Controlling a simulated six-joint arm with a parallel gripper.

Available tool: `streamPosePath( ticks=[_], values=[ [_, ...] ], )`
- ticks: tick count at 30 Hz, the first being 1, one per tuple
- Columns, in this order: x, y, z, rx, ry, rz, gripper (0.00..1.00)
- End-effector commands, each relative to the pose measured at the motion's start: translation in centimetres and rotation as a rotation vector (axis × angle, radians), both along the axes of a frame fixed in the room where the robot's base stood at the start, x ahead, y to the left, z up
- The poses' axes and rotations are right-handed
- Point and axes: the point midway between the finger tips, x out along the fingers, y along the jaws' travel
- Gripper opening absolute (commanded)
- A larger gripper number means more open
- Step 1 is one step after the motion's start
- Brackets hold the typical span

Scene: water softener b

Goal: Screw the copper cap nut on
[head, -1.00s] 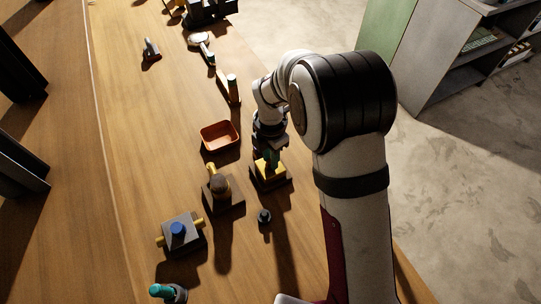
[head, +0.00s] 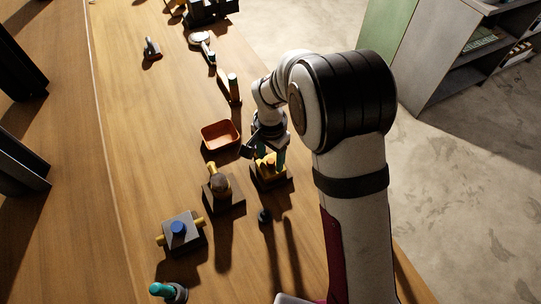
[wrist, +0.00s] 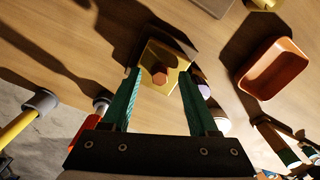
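The copper cap nut (wrist: 159,78) shows its hexagonal top in the wrist view, over a yellow brass body (wrist: 166,60). It appears to sit on that body. In the head view the brass body (head: 268,163) stands on a dark square base (head: 272,181). My gripper (wrist: 160,74) is open, with one green finger on each side of the nut and a visible gap to both. It also shows above the brass body in the head view (head: 269,158). The nut's threads are hidden, and I cannot tell how far it is screwed on.
An orange tray (head: 221,135) stands left of my gripper. A block with a brown round top (head: 220,184) and a blue-knobbed valve block (head: 179,229) stand toward the front left. A small dark part (head: 264,215) stands nearby. Bare wood lies along the table's left.

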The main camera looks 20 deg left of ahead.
Motion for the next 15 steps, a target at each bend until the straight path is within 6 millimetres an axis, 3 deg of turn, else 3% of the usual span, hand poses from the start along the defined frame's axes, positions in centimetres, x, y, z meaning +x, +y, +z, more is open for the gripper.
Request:
streamPosePath(
  ticks=[8,11,15],
  values=[
    [0.1,0.0,0.7,0.001,-0.002,0.001,0.6],
    [0.1,0.1,2.6,0.003,-0.003,-0.001,0.6],
    [0.1,0.1,7.0,0.004,-0.007,0.001,0.6]
  ],
)
